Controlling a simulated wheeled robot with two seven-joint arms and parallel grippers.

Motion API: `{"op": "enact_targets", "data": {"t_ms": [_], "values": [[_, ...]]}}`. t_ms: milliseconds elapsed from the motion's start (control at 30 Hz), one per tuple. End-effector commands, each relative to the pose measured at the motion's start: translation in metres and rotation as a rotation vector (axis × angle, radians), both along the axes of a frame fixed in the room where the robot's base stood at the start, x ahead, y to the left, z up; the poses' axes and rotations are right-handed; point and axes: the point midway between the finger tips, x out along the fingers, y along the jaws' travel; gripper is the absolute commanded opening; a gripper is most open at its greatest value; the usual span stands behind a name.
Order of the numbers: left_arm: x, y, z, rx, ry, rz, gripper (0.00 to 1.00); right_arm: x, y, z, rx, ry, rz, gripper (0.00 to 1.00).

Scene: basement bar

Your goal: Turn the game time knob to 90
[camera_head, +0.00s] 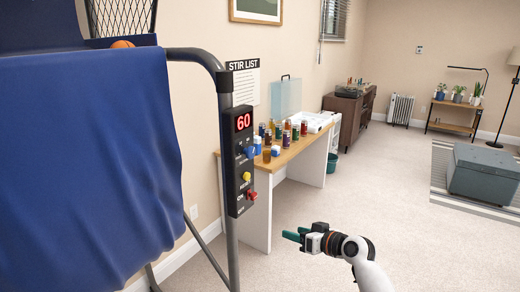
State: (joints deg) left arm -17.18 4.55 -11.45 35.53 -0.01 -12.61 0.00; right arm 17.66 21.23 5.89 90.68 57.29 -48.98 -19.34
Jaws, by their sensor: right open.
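A black control panel (238,170) is fixed to the grey post of a basketball arcade frame, left of the picture's middle. Its red display (243,122) reads 60. Below the display are a blue knob (248,152), a yellow control (246,177) and a red control (251,195). The panel's small labels are too small to read. My right gripper (291,237) is in the lower middle, with green fingertips pointing left. It is open and empty, below and to the right of the panel, apart from it. My left gripper is out of view.
A blue cloth (90,165) hangs over the arcade frame at left. Behind the panel, a wooden-topped table (290,152) holds several bottles and jars. A grey ottoman (484,172) stands at far right. The carpet (395,210) between is clear.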

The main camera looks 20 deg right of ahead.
Motion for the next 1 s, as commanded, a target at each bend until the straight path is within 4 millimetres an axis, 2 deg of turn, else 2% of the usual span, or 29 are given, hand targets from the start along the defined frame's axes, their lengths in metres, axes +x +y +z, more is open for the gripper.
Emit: {"op": "enact_targets", "data": {"t_ms": [33, 100, 200, 300, 400, 533, 1000], "values": [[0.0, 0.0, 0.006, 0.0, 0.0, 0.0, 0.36, 0.001, 0.003, 0.06, 0.001, -0.089, 0.046, 0.52], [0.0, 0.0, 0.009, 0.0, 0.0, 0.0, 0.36, -0.007, 0.011, 0.124, 0.002, -0.191, 0.115, 0.52], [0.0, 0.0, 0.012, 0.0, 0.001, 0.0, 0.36, -0.024, 0.021, 0.19, -0.011, -0.307, 0.2, 0.52], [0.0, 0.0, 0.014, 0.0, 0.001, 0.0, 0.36, -0.04, 0.029, 0.229, -0.026, -0.38, 0.257, 0.52], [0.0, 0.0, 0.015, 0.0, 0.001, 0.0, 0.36, -0.047, 0.034, 0.245, -0.034, -0.41, 0.284, 0.52], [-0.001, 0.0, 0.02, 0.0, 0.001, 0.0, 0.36, -0.039, 0.04, 0.249, -0.032, -0.415, 0.288, 0.52], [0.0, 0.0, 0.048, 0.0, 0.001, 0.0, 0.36, 0.03, 0.094, 0.248, -0.03, -0.412, 0.285, 0.52]]}}
